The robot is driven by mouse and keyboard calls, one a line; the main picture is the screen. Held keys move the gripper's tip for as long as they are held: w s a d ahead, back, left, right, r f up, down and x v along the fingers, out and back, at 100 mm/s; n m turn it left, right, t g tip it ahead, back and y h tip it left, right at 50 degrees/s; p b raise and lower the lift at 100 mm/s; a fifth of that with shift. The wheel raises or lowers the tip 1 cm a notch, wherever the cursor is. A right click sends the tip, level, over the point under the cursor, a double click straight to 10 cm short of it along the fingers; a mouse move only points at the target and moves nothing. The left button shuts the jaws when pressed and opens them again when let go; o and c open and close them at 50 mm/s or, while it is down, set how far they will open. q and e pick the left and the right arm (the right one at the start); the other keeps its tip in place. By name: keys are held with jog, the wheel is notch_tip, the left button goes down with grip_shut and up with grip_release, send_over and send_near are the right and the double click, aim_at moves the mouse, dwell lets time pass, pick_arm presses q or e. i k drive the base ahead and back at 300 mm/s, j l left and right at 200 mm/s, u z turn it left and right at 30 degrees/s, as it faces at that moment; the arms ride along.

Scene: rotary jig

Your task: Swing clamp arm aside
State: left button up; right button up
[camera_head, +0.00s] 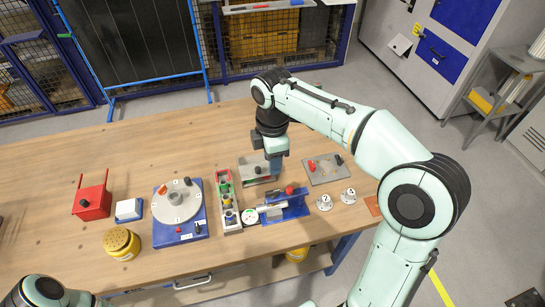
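The rotary jig is a round grey disc (177,203) on a blue base (181,237), on the left half of the workbench. An orange-red knob and a dark knob stand on the disc. I cannot tell for sure which part is the clamp arm. My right gripper (275,169) points down beside a grey fixture (247,163), right of the jig and well apart from it. Its fingertips are small and partly merged with the fixture, so its opening is unclear. Part of my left arm shows at the bottom left; its gripper is out of view.
A narrow tray of coloured parts (226,202) and a blue fixture (287,207) stand right of the jig. A grey plate (325,169) lies farther right. A red box (93,202), a white-blue block (129,210) and a yellow can (121,243) stand left. The bench's back left is clear.

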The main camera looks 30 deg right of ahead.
aim_at(291, 193)
jog(key=k, duration=1)
